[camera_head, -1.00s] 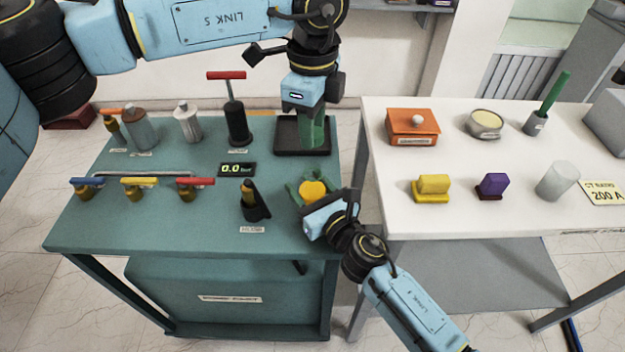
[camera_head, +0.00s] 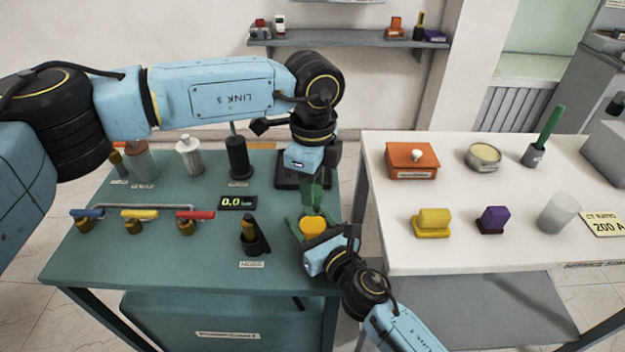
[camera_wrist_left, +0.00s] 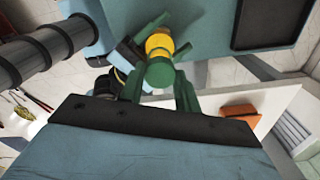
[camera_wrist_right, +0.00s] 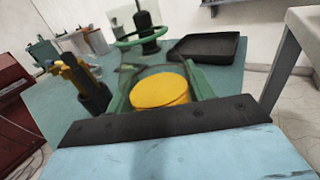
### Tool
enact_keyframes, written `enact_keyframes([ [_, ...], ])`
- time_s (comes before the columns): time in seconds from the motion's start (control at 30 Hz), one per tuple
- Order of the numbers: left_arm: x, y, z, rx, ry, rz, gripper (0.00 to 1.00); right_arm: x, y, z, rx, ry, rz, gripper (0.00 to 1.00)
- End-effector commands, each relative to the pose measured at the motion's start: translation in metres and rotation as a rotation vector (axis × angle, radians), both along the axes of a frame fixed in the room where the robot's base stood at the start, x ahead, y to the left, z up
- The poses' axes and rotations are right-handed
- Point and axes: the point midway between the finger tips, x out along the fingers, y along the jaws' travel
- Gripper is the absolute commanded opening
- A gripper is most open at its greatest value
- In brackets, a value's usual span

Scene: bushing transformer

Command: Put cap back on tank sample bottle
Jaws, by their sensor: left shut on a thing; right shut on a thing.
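A yellow sample bottle (camera_head: 312,226) is between the green fingers of my right gripper (camera_head: 312,228), near the right front of the teal table. In the right wrist view its round yellow top (camera_wrist_right: 160,90) faces up. My left gripper (camera_head: 312,198) comes down from above, its fingers close over the bottle. In the left wrist view a round green piece, apparently the cap (camera_wrist_left: 160,73), sits between its fingers. It overlaps the yellow bottle (camera_wrist_left: 158,44) there; I cannot tell whether they touch. My left gripper hides most of the cap in the head view.
A white table (camera_head: 460,255) stands to the right, across a gap.

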Motion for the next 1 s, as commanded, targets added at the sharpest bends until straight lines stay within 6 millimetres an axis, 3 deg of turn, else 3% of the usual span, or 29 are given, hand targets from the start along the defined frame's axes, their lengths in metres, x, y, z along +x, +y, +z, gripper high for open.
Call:
enact_keyframes([
  [0.23,0.000,0.000,-0.013,0.000,0.001,0.001,0.08,0.000,0.000,0.000,0.000,0.001,0.000,0.12],
  [1.0,0.000,0.000,-0.018,0.001,0.002,0.002,0.08,0.000,0.000,-0.001,0.000,0.001,0.000,0.12],
])
